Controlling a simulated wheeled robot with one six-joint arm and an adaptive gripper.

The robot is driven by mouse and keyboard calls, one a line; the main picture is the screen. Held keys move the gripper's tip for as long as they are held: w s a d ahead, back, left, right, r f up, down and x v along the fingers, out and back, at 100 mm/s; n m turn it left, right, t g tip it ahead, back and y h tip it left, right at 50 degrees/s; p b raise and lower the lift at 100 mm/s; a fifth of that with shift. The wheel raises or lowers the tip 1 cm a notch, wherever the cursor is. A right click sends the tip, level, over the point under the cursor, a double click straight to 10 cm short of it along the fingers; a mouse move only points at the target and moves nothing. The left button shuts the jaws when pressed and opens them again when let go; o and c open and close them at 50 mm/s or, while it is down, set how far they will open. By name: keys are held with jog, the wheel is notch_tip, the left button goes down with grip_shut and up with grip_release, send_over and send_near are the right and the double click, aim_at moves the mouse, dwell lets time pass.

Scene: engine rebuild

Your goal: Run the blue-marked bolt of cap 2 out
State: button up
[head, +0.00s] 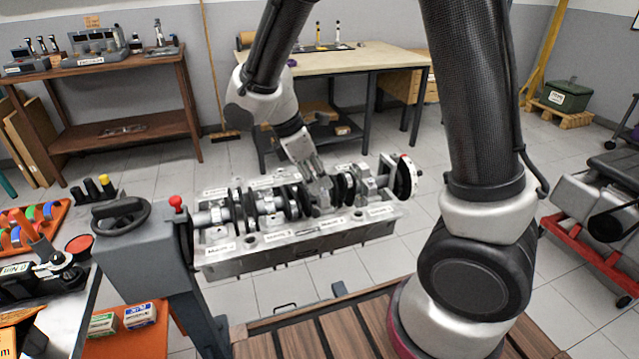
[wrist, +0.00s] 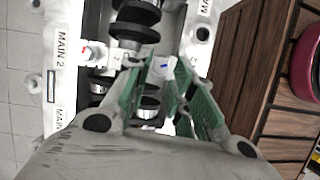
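The engine block (head: 290,245) lies in the middle of the head view with the crankshaft (head: 268,204) in it. My gripper (head: 318,182) points down at the crankshaft, right of the block's middle. In the wrist view my gripper (wrist: 161,72) has green-padded fingers on both sides of a pale part with a blue mark (wrist: 164,66), at the blue-marked bolt of cap 2. I cannot tell whether the pads touch it. The fingers hide most of the bolt and cap. A red-marked bolt head (wrist: 87,52) sits across the crankshaft, beside the MAIN 2 label (wrist: 62,55).
A grey stand with a handwheel (head: 121,216) and red knob adjoins the block's left end. A workbench (head: 345,62) stands behind. Wooden slats (head: 310,335) lie in front.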

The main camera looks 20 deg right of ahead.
jog(key=shift+x, duration=1)
grip_shut()
jog(key=shift+n+t, duration=0.3)
jog(key=shift+n, duration=0.5)
grip_release()
jog(key=v, duration=1.2)
jog(key=shift+s, duration=0.1)
